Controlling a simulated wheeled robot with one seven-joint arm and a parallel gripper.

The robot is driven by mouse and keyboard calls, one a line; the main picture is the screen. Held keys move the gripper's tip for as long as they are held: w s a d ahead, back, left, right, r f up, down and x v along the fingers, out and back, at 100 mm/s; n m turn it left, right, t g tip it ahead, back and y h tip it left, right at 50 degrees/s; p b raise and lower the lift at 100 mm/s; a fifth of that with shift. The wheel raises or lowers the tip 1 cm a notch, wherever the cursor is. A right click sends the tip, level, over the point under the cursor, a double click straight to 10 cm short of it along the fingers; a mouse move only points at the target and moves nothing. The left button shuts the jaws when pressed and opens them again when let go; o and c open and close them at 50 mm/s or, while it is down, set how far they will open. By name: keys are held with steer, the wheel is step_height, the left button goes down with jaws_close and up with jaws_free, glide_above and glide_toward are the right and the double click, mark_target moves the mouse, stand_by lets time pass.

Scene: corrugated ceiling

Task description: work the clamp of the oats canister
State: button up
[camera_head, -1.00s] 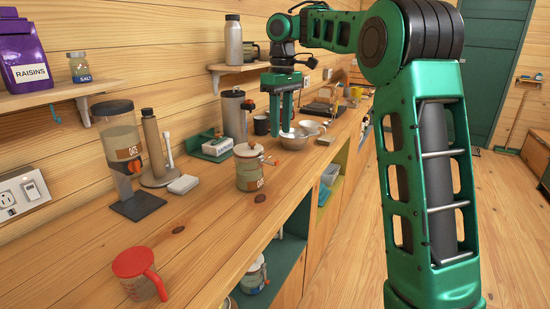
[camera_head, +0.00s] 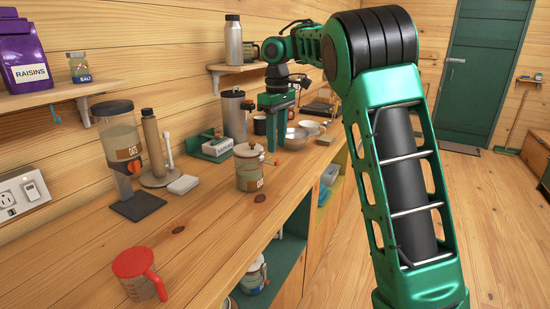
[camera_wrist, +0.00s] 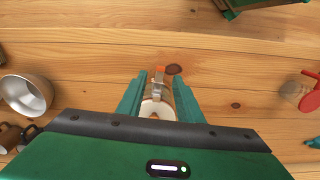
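The oats canister (camera_head: 250,174) stands upright on the wooden counter. It is a clear jar with a pale lid, an orange-brown knob and an orange label. My gripper (camera_head: 277,145) points down just behind and to the right of its lid in the head view. In the wrist view, my gripper (camera_wrist: 158,92) is open, its two green fingers apart. The canister (camera_wrist: 158,108) shows between them, with its lid low in the picture. A metal clamp piece (camera_wrist: 154,90) shows there at its side. Whether a finger touches the clamp cannot be told.
An oats dispenser (camera_head: 122,150) and a brown bottle on a stand (camera_head: 153,145) are to the left. A red measuring cup (camera_head: 138,272) is nearer me. Metal bowls (camera_head: 296,138) stand behind the gripper. The counter in front of the canister is clear.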

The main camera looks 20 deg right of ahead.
mark_target(277, 161)
steer(key=shift+f, duration=2.7)
jaws_close()
